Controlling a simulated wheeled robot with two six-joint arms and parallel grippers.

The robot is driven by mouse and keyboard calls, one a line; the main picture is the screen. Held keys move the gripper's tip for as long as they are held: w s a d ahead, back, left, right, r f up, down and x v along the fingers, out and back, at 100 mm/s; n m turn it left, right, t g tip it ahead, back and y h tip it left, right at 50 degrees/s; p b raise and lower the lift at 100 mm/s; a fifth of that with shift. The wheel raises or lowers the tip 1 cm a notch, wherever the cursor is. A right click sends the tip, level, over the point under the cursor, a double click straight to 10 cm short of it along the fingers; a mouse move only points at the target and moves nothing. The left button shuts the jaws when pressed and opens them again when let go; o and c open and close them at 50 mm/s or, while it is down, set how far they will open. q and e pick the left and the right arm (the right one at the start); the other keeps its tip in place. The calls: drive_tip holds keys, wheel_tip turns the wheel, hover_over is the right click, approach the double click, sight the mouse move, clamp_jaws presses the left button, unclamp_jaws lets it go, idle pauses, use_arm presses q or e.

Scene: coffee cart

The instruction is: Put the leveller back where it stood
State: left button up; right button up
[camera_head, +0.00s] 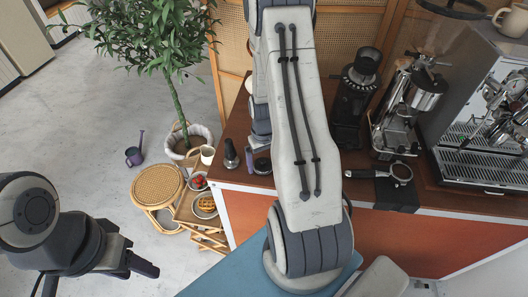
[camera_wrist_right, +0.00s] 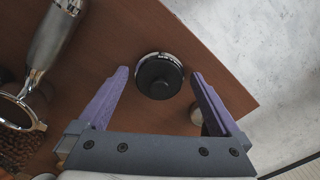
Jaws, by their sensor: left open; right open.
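The leveller (camera_wrist_right: 158,76), a round black piece with a silver rim, is between my right gripper's open purple fingers (camera_wrist_right: 160,74) in the right wrist view. Gaps show on both sides, so neither finger appears to touch it. It is over the brown counter (camera_wrist_right: 110,35), near a corner. In the head view a dark round piece, apparently the leveller (camera_head: 262,166), shows near the counter's left end. My right arm hides most of the right gripper there. My left gripper (camera_head: 143,263) is open and empty at lower left, over the floor, away from the counter.
A dark upright tool (camera_head: 231,156) stands left of the leveller. A metal ring with a silver handle (camera_wrist_right: 50,42) lies nearby in the wrist view. A portafilter (camera_head: 400,173), grinder (camera_head: 350,100) and espresso machine (camera_head: 490,120) are further right. A rattan stool (camera_head: 157,186) stands below.

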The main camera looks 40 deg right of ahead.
sight(264, 161)
wheel_tip(264, 161, up, 12)
drive_tip(key=b, duration=0.2)
drive_tip(key=s+a+r+n, duration=0.1)
drive_tip(key=a+r+n, duration=0.2)
drive_tip(key=a, duration=0.7)
drive_tip(key=s+a+r+n, duration=0.1)
drive_tip(key=a+r+n, duration=0.1)
drive_tip(key=a, duration=0.8)
drive_tip(key=s+a+r+n+y, duration=0.1)
drive_tip(key=s+a+n, duration=0.4)
drive_tip(key=s+a, duration=0.5)
drive_tip(key=s+r, duration=0.1)
drive_tip(key=s, duration=0.3)
drive_tip(key=shift+a+r, duration=0.2)
drive_tip(key=shift+a, duration=0.15)
